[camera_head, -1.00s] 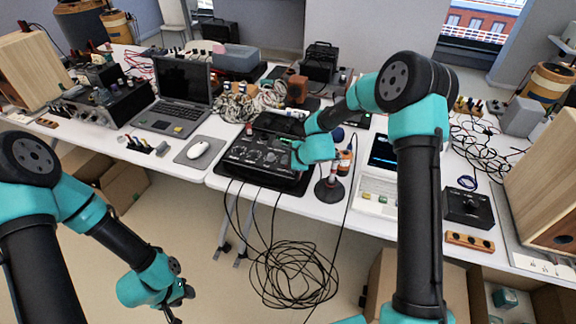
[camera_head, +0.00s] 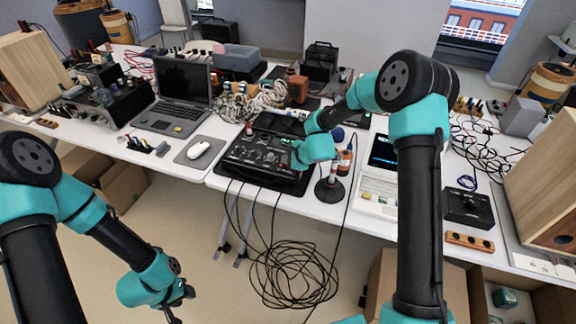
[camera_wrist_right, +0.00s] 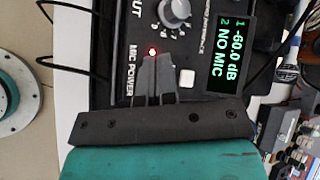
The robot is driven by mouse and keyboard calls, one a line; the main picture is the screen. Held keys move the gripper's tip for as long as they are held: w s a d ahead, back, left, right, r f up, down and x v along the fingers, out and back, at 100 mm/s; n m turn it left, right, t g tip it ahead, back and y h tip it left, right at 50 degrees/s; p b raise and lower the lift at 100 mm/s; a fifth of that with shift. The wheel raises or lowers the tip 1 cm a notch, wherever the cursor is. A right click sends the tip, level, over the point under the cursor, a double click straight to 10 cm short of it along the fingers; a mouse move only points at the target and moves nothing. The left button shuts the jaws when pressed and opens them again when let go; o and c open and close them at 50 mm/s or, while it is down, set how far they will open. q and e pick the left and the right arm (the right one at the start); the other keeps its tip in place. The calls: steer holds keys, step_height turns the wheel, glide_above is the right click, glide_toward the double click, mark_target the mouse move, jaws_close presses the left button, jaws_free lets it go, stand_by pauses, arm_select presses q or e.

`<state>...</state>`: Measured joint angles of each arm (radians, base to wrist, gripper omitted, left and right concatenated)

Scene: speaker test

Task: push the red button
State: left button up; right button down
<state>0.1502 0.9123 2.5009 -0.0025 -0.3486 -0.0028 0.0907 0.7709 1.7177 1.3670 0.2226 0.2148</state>
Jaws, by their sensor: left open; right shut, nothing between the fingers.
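The red button (camera_wrist_right: 152,51) shows in the right wrist view as a small, glowing red spot beside the "MIC POWER" lettering. It sits on a black audio device (camera_head: 250,157), which lies on the white table in the head view. My right gripper (camera_wrist_right: 157,58) is shut and empty. Its fingertips are right at the red button, partly bordering it; whether they touch it I cannot tell. In the head view the right gripper (camera_head: 297,158) is over the device's right side. My left gripper (camera_head: 184,293) is open and empty, low in front of the table.
A lit display (camera_wrist_right: 231,53) reads "NO MIC", near a grey knob (camera_wrist_right: 174,12) and a white square button (camera_wrist_right: 187,78). A microphone on a stand (camera_head: 330,188) is just right of the device. A mouse (camera_head: 198,150) and laptop (camera_head: 182,85) are left.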

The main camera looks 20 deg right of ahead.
steer(key=shift+r, duration=0.55)
steer(key=shift+r, duration=0.15)
steer(key=shift+r, duration=2.85)
